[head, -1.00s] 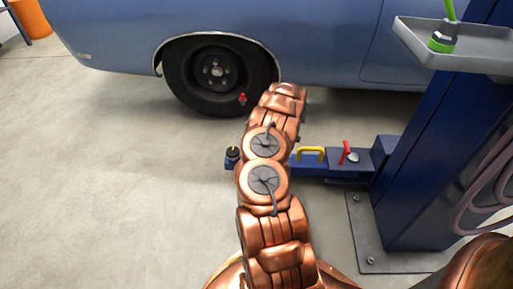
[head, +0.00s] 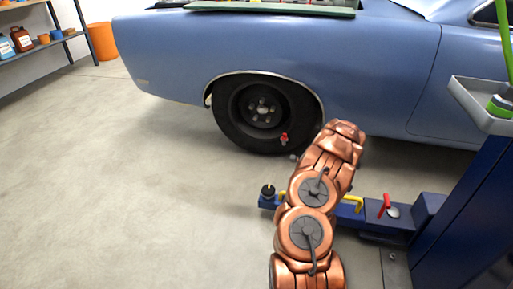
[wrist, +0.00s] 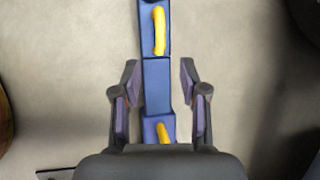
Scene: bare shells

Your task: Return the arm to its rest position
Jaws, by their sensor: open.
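My copper-coloured arm (head: 307,230) reaches forward from the bottom of the head view toward the car's wheel. Its far end hides my gripper in that view. In the wrist view my gripper (wrist: 160,85) is open and empty, with its two dark fingers apart. Between and beyond the fingers lies the blue lift arm (wrist: 157,75) with a yellow handle (wrist: 160,30). I cannot tell how far above it the gripper is.
A blue car (head: 380,70) with a dark wheel (head: 263,112) stands ahead. A blue lift post (head: 465,215) with a grey tray (head: 482,103) is at right. Shelves (head: 40,43) and an orange bin (head: 101,41) stand at far left. The floor at left is clear.

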